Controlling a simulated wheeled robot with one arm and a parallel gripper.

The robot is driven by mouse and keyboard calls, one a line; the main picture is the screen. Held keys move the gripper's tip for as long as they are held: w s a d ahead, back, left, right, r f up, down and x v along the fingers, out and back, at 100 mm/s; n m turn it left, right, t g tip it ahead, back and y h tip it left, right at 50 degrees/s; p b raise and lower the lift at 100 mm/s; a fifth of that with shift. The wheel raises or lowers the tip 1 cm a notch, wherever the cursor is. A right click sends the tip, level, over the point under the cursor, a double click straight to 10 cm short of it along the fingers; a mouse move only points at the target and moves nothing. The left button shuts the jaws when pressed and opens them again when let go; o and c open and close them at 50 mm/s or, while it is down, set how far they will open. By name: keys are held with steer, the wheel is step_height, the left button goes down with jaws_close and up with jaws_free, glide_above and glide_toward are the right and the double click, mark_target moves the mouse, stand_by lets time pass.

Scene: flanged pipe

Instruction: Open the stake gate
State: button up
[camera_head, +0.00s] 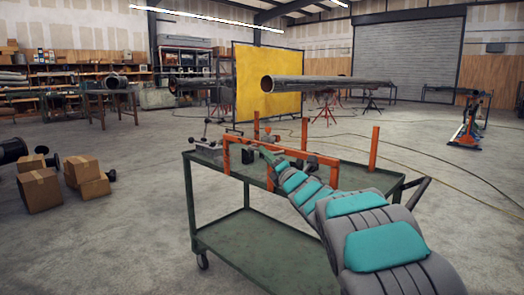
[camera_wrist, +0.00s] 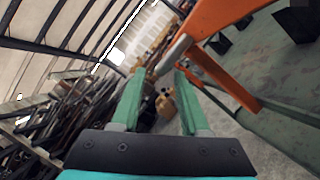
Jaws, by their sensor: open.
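The orange stake gate (camera_head: 302,153) stands along the near left side of a green cart (camera_head: 262,245). It is a long top rail with upright posts. My gripper (camera_head: 260,147) is at the rail's left part, with my arm reaching in from the lower right. In the wrist view my gripper (camera_wrist: 159,76) has two green fingers, apart.
Small dark objects lie on the cart top, partly hidden by my arm. Cardboard boxes (camera_head: 40,190) sit on the floor at left. A yellow screen (camera_head: 262,82) stands behind. The concrete floor around the cart is mostly clear.

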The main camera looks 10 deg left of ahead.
steer(key=shift+p+x, duration=0.3)
steer(key=shift+x, duration=1.7)
steer(key=shift+c, duration=0.2)
jaws_close()
